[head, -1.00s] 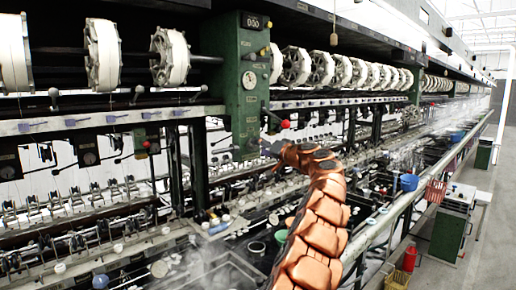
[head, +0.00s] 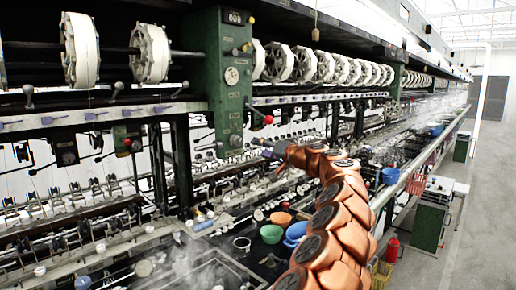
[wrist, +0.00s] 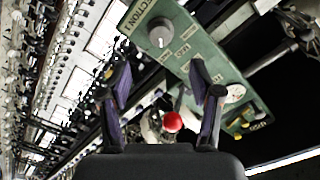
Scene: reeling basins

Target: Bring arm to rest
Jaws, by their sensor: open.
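My copper-coloured arm (head: 345,215) rises from the bottom of the head view and bends left near its top. My gripper (head: 264,148) is at its far end, small and partly hidden by the arm. In the wrist view my gripper (wrist: 163,88) has its two dark fingers spread apart with nothing held between them. Beyond the fingers are a green control panel (wrist: 185,50) and a red knob (wrist: 172,122). The panel (head: 231,85) and knob (head: 268,120) also show in the head view, left of the arm. Contact with the machine cannot be told.
The reeling machine with white reels (head: 275,62) runs along the left. Below lie a green bowl (head: 271,234), a blue bowl (head: 295,232) and an orange bowl (head: 280,218). A red canister (head: 392,248) stands right of the arm.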

